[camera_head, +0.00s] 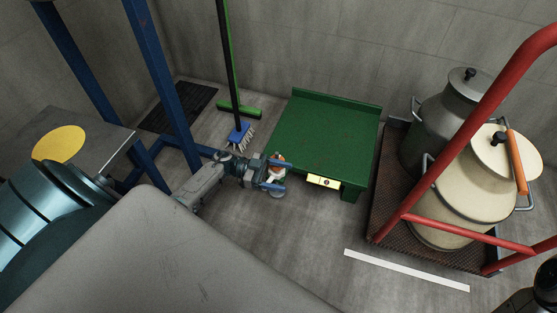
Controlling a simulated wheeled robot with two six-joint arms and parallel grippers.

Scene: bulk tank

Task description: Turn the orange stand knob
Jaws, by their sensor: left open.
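The orange stand knob (277,161) shows as a small patch of orange at the left front of the low green stand (325,125). My left gripper (278,177) is open right at the knob, with its fingers pointing right. The gripper hides most of the knob, and I cannot tell whether the fingers touch it. A white piece shows between the fingers.
A yellow label (323,181) is on the stand's front edge. A red-framed cart (385,205) with metal cans stands at the right. A green broom (239,110) and blue brush (239,133) stand behind my gripper. Blue posts (160,75) rise at left. Floor in front is clear.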

